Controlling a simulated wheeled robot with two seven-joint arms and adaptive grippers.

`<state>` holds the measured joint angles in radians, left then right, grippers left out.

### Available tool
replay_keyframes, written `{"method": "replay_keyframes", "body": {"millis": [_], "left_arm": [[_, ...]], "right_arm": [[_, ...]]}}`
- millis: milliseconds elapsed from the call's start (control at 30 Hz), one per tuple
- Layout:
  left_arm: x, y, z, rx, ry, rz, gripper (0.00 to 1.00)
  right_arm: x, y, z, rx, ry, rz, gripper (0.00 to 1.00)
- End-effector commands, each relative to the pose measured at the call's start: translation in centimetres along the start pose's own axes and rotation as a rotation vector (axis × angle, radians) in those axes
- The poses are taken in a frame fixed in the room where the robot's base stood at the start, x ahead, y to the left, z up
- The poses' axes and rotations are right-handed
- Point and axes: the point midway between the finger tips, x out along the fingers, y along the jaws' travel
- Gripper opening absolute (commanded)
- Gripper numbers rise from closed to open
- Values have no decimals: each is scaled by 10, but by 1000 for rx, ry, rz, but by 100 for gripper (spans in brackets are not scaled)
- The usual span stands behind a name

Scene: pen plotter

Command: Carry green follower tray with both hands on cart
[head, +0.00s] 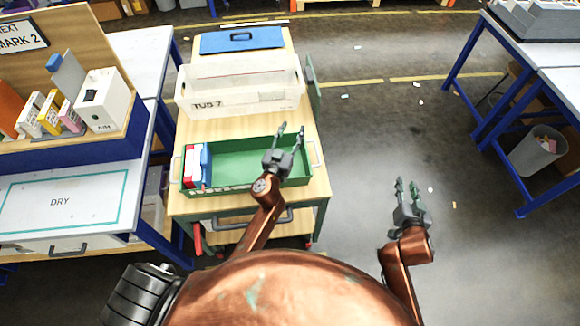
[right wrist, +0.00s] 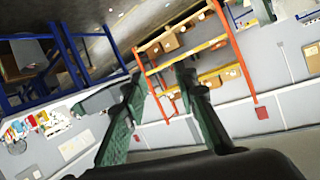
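The green tray (head: 235,150) sits on the wooden top of the cart (head: 305,203), with a pale handle at its left end (head: 176,169) and another at its right end (head: 316,153). Blue and white items stand in its left part. My left gripper (head: 291,131) is over the right part of the tray, its fingers apart with nothing seen between them. Its arm hides part of the tray's front wall. My right gripper (head: 410,188) is out over the floor, right of the cart and clear of it. In the right wrist view its two fingers (right wrist: 155,88) are spread and empty.
A white bin marked TUB 7 (head: 240,97) stands behind the tray, and a blue case (head: 242,40) lies behind that. A bench with a DRY mat (head: 60,202) is close on the left. Blue-legged tables (head: 473,115) and a grey bin (head: 540,152) stand right. The floor between is mostly open.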

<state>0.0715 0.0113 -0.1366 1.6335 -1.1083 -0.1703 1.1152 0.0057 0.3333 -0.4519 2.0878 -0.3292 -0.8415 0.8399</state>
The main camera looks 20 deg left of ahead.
Motion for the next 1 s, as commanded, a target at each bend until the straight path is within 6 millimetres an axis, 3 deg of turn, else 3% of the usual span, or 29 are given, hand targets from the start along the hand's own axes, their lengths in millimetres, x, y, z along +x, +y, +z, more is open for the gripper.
{"method": "replay_keyframes", "body": {"millis": [233,1000], "left_arm": [[0,0,0,0,0,0,39],[1,4,0,0,0,6,39]], "right_arm": [[-25,-2,0,0,-1,-3,27],[-28,1,0,1,0,3,27]]}}
